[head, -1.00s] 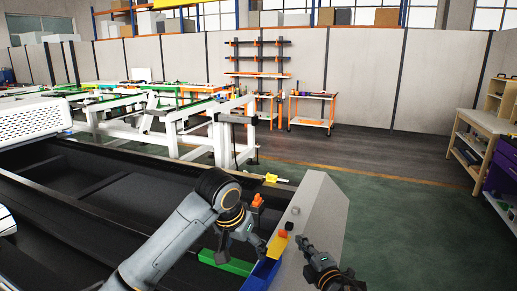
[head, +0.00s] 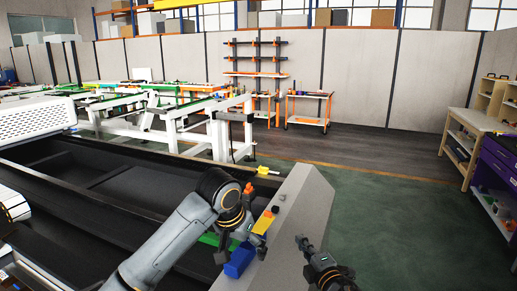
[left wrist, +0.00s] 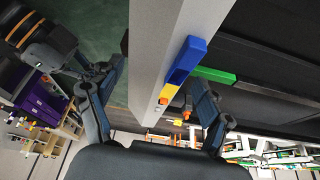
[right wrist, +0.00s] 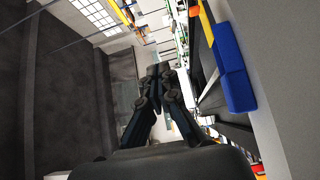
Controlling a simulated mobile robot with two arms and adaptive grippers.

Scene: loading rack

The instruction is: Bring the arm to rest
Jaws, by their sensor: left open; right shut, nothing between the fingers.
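My left gripper (head: 224,252) hangs near the sloped grey ledge (head: 300,215), beside the blue block (head: 240,262). In the left wrist view my left gripper (left wrist: 155,97) is spread open with nothing between its fingers; the ledge, blue block (left wrist: 189,57) and yellow piece (left wrist: 168,92) lie beyond it. My right gripper (head: 303,243) is over the right side of the ledge, apart from the blocks. In the right wrist view my right gripper (right wrist: 155,72) has its fingertips together and is empty.
A green bar (head: 213,240) lies in the dark machine bed, and a yellow piece (head: 263,223) is on the ledge. White conveyor frames (head: 190,130) stand behind. A wooden bench (head: 470,130) and purple cabinet (head: 497,165) are at right. Green floor between is clear.

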